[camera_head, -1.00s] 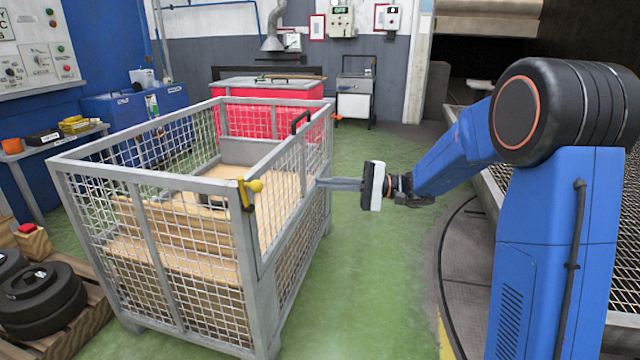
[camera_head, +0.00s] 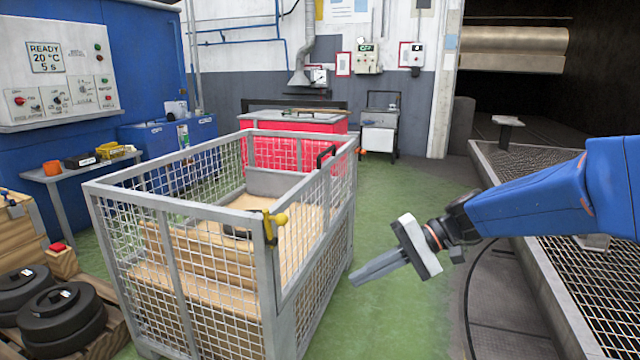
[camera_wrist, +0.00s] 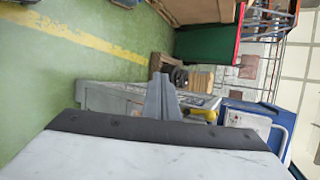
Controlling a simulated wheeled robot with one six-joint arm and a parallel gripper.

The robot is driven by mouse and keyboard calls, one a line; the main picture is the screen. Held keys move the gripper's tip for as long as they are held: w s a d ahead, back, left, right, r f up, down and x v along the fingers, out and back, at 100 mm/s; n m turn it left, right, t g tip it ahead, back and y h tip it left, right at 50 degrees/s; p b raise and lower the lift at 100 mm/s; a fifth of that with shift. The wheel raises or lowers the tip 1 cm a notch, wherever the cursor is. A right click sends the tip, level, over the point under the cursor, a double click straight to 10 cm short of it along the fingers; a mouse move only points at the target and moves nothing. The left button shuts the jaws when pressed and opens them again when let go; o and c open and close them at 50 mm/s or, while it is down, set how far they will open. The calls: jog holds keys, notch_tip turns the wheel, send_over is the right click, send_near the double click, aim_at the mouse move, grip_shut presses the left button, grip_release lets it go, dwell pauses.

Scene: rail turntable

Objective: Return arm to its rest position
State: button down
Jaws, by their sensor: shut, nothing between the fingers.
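My blue arm (camera_head: 530,200) reaches in from the right edge in the head view. My gripper (camera_head: 354,281) is at its end, pointing down and left, with its two grey fingers together and nothing between them. It is in the air just right of the wire-mesh crate (camera_head: 285,265), and the head view shows a small gap between them. In the wrist view the closed fingers (camera_wrist: 162,80) stick out past the white and black gripper body. The crate's yellow latch (camera_head: 272,224) is at its near right corner post.
Black round weights (camera_head: 62,312) sit on a pallet at lower left. A red bin (camera_head: 290,122) and a cart (camera_head: 379,128) stand behind the crate. A raised metal grating (camera_head: 610,290) lies under my arm at right. Green floor (camera_head: 400,180) is open between crate and grating.

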jog(key=s+d+f+t+h, duration=0.3)
jog(key=s+d+h, duration=0.3)
jog(key=s+d, duration=0.3)
jog(key=s+d+f+n+t+h, duration=0.1)
jog(key=s+d+f+t+h, duration=0.1)
jog(key=s+d+h, duration=0.4)
jog(key=shift+s+d+f+n+t, duration=0.35)
jog(key=shift+s+d+f, duration=0.45)
jog(key=shift+s+d, duration=1.2)
jog(key=shift+w+d, duration=0.25)
jog(key=shift+w, duration=0.1)
